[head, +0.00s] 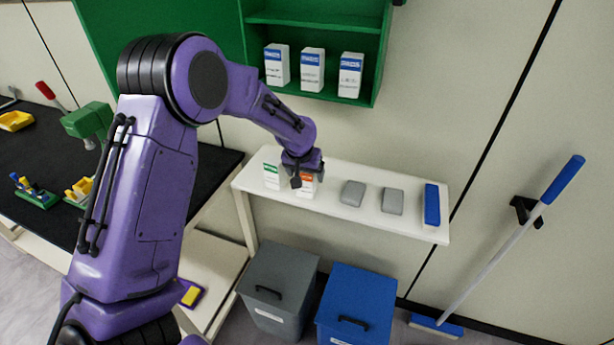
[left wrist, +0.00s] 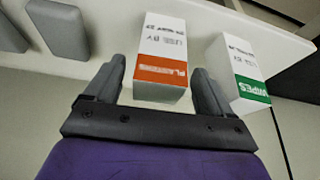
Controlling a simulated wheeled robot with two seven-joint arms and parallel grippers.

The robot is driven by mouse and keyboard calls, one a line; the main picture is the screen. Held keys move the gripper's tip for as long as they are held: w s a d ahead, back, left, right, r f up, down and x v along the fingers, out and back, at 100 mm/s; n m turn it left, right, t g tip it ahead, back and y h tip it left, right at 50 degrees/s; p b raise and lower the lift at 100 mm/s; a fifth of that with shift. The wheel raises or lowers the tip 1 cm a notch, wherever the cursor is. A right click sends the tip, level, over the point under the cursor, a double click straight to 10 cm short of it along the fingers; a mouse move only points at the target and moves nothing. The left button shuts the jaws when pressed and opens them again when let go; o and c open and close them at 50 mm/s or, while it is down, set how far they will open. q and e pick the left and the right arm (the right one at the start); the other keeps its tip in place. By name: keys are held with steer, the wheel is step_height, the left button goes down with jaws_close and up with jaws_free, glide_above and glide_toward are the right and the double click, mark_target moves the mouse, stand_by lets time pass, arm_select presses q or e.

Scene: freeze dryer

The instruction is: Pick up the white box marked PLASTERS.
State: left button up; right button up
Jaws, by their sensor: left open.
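The white box with an orange band marked PLASTERS (left wrist: 161,60) stands on the white shelf, and in the left wrist view its near end lies between my fingers. In the head view the PLASTERS box (head: 306,188) is partly hidden by my gripper. My left gripper (left wrist: 160,93) is open, with one finger on each side of the box; I cannot tell whether either finger touches it. In the head view my left gripper (head: 302,176) is above the shelf at the box. My right gripper is not in view.
A white box with a green band marked WIPES (left wrist: 238,72) stands close beside it. The white shelf (head: 340,213) also holds two grey blocks (head: 353,193) and a blue item (head: 432,205). A green cabinet (head: 376,60) with several white boxes hangs above. Grey (head: 282,270) and blue bins (head: 355,300) stand below.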

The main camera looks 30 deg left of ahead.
arm_select(q)
steer(key=shift+x, duration=0.9)
steer(key=shift+r, duration=0.1)
steer(key=c, duration=1)
steer(key=shift+w, duration=0.1)
steer(key=shift+c, duration=0.2)
